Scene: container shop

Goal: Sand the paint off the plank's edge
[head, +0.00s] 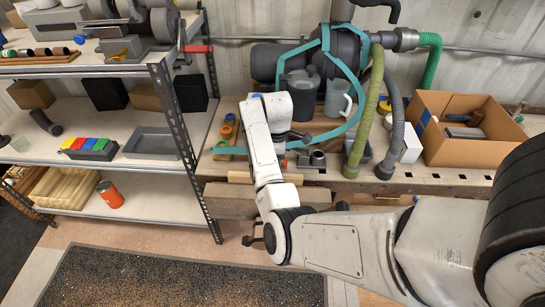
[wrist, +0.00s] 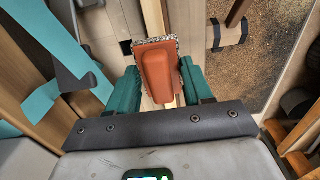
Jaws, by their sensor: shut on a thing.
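In the wrist view, my gripper (wrist: 157,85) has its two green fingers shut on the sides of an orange-red sanding block (wrist: 155,72). A speckled grey rim shows at the block's far end. A pale wooden strip (wrist: 154,18), seemingly the plank, runs beneath the block and shows beyond it. I cannot tell whether block and wood touch, and no paint on the edge can be made out. In the head view, a pale plank (head: 240,177) lies along the bench front, partly behind my arm. My gripper is mostly hidden there by my arm.
A teal strap (head: 352,75) loops above the bench near grey jugs (head: 337,98). Green and grey hoses (head: 368,110) hang to the right, beside an open cardboard box (head: 432,150). A metal shelf unit (head: 178,110) stands close on the left. A dark mat (head: 180,280) lies on the floor.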

